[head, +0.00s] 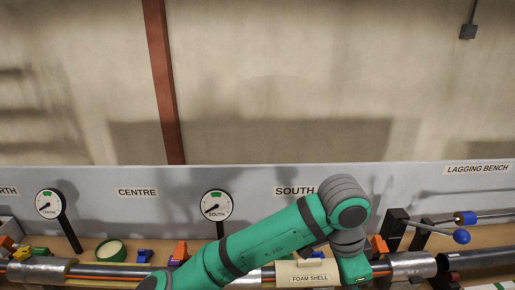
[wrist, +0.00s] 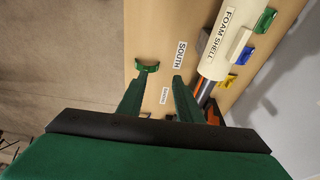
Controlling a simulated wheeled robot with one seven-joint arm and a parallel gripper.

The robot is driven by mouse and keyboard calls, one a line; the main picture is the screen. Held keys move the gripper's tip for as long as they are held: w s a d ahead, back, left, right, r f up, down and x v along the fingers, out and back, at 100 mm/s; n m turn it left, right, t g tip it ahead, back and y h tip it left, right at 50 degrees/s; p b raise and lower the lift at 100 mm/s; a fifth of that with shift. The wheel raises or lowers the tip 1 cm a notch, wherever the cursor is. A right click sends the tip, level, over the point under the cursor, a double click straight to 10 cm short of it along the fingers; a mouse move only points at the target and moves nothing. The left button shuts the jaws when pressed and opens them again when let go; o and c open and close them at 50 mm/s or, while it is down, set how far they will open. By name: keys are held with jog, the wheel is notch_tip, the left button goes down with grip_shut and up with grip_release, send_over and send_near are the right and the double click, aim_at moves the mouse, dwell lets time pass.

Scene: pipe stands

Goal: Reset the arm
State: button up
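My green arm (head: 265,243) reaches across the lower middle of the head view, bent at the elbow in front of the SOUTH sign. My gripper is not clear in the head view. In the wrist view my gripper (wrist: 158,82) has its two green fingers apart, with nothing between them but the wooden bench top (wrist: 157,35) beyond. A small green curved piece (wrist: 147,67) lies past the left fingertip. The cream foam shell (wrist: 222,42) is on the pipe to the right of the fingers, apart from them; it also shows in the head view (head: 288,270).
A green-rimmed round dish (head: 110,251), orange clamps (head: 180,250) and a blue-knobbed lever (head: 461,236) are near the pipe. Bare floor (wrist: 60,70) shows left of the bench in the wrist view.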

jog(key=w+d+n+t+h, duration=0.3)
jog(key=d+n+t+h, duration=0.3)
jog(key=d+h, duration=0.75)
jog(key=s+a+f+n+t+y, duration=0.2)
jog(key=a+f+n+t+y, duration=0.1)
jog(key=a+f+n, duration=0.2)
jog(key=s+a+f+n+t+y, duration=0.3)
jog(key=a+f+n+y, duration=0.1)
jog(key=a+f, duration=0.3)
jog(key=s+a+f+n+t+y, duration=0.2)
jog(key=a+f+n+t+y, duration=0.1)
jog(key=a+f+n+y, duration=0.1)
jog(key=shift+s+a+f+n+t, duration=0.2)
jog(key=shift+a+f+n, duration=0.35)
jog(key=shift+f, duration=0.4)
jog(key=shift+s+a+f+n+t, duration=0.1)
jog(key=shift+a+f+n+t, duration=0.2)
jog(key=shift+a+f, duration=0.5)
jog(key=s+a+f+m+y, duration=0.1)
jog(key=s+a+y, duration=0.1)
jog(key=s+a, duration=0.5)
jog(key=s+a+f+m+y, duration=0.2)
jog(key=s+a, duration=0.6)
jog(key=s, duration=0.8)
jog(key=shift+s+g+y, duration=0.15)
jog(key=shift+g+y, duration=0.25)
jog(key=shift+y, duration=0.25)
